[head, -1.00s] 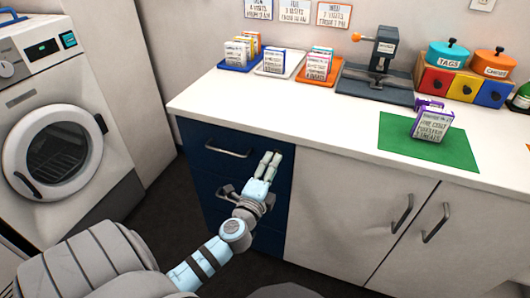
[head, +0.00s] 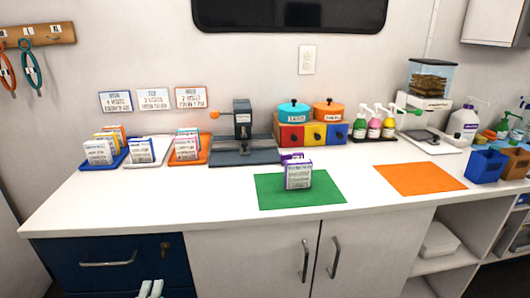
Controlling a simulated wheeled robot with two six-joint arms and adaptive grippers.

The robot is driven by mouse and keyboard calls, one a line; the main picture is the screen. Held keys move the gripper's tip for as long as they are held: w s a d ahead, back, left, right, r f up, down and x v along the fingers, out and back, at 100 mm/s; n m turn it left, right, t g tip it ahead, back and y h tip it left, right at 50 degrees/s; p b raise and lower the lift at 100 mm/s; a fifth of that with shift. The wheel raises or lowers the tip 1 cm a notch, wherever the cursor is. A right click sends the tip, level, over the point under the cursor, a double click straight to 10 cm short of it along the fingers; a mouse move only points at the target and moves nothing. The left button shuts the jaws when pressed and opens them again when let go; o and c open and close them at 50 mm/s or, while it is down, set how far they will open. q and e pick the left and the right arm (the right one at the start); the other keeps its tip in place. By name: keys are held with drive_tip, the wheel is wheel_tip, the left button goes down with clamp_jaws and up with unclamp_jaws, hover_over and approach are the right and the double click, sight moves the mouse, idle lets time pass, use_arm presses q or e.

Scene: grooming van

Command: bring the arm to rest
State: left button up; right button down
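The fingertips of one of my grippers (head: 151,289) show at the bottom edge of the head view, in front of the blue drawer cabinet (head: 70,262). The two light fingers stand upright and a little apart, with nothing seen between them. The rest of that arm is below the picture. Its arm came in from the lower left in the earlier view, so I take it as my left. My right gripper is not in view.
A white counter (head: 220,207) runs across the view. A purple-edged card stack (head: 298,176) stands on a green mat (head: 265,192); an orange mat (head: 420,179) lies bare. Trays with cards, a press (head: 243,130) and bottles stand behind. Cabinet doors (head: 255,252) are shut.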

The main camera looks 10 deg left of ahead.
use_arm(q)
drive_tip(key=s+f+n+g+h+p, duration=0.1)
drive_tip(key=s+f+n+g, duration=0.25)
drive_tip(key=f, duration=0.85)
drive_tip(key=s+f+n+g+h+p, duration=0.2)
drive_tip(key=s+f+g, duration=0.25)
drive_tip(key=f, duration=0.75)
drive_tip(key=s+d+f+n+g+h+p, duration=0.1)
drive_tip(key=s+f+n+g+p, duration=0.15)
drive_tip(key=s+f, duration=0.4)
drive_tip(key=s+d+f+n+g+p, duration=0.1)
drive_tip(key=s+f+n+g+p, duration=0.15)
drive_tip(key=s, duration=0.65)
drive_tip(key=s+d+n+g+h+p, duration=0.1)
drive_tip(key=s+d+n+g+p, duration=0.1)
drive_tip(key=s, duration=0.7)
drive_tip(key=shift+d+n+g+p, duration=0.4)
drive_tip(key=shift+d+n+p, duration=0.35)
drive_tip(key=shift+d+p, duration=0.4)
drive_tip(key=shift+s+a, duration=0.1)
drive_tip(key=shift+a, duration=0.05)
